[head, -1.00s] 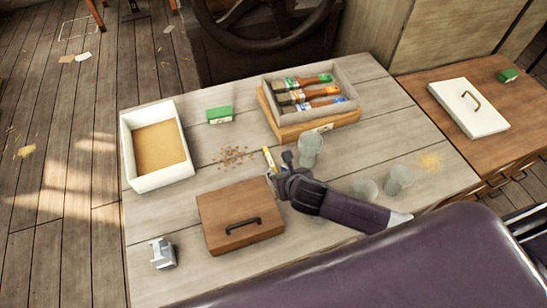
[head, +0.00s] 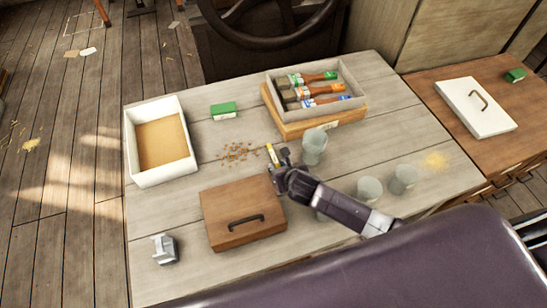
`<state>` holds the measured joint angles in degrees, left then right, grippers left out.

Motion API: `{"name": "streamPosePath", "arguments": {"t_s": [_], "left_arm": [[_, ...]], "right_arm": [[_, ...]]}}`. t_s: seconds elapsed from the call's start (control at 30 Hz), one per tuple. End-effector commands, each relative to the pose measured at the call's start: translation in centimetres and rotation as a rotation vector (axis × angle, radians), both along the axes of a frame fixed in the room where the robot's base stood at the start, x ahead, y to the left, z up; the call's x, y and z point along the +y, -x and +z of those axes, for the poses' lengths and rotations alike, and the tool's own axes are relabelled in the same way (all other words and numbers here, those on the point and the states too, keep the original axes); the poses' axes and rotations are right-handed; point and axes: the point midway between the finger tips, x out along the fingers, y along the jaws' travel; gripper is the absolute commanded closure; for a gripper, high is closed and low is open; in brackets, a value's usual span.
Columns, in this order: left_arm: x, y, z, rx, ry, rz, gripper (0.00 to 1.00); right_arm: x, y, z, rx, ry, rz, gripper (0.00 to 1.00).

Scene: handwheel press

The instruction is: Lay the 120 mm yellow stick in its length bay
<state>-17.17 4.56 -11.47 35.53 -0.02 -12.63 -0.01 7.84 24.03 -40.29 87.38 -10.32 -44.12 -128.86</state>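The yellow stick (head: 271,153) is a small upright-looking yellow piece near the middle of the wooden table. My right gripper (head: 277,165) is at its near end, with dark fingers close around or beside it. The fingers hide that end, and I cannot tell whether they grip it. No length bay can be made out for certain. A white-walled tray with a tan floor (head: 187,128) stands at the left. A grey tray (head: 360,101) on a wooden base holds several brushes at the back. My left gripper is not in view.
Brown crumbs (head: 238,152), a green box (head: 224,110) and a grey block (head: 165,249) are on the table (head: 200,90). A white lid (head: 476,112) lies on the side cabinet.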

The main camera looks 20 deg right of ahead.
Motion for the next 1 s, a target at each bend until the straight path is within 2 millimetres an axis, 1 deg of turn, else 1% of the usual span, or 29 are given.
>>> {"name": "streamPosePath", "arguments": {"t_s": [0.2,0.4,0.67,0.77,0.87,0.97,1.0], "left_arm": [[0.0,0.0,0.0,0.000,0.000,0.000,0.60],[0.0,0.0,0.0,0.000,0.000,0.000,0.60],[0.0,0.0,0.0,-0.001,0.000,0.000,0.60],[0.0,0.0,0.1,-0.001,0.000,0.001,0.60],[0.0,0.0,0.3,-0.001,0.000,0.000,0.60],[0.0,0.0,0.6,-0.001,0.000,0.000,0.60],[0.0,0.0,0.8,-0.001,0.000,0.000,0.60]], "right_arm": [[0.0,0.0,0.0,0.000,0.001,-0.001,0.78],[0.0,0.0,0.0,0.000,0.001,-0.001,1.00],[0.0,0.0,0.0,0.000,0.001,-0.001,1.00],[0.0,0.0,0.3,-0.001,0.000,0.000,1.00],[-0.1,-0.1,1.0,-0.001,0.002,-0.001,1.00],[-0.1,-0.1,2.4,-0.003,0.002,0.001,1.00],[-0.1,-0.1,3.2,-0.004,0.001,0.001,1.00]]}}
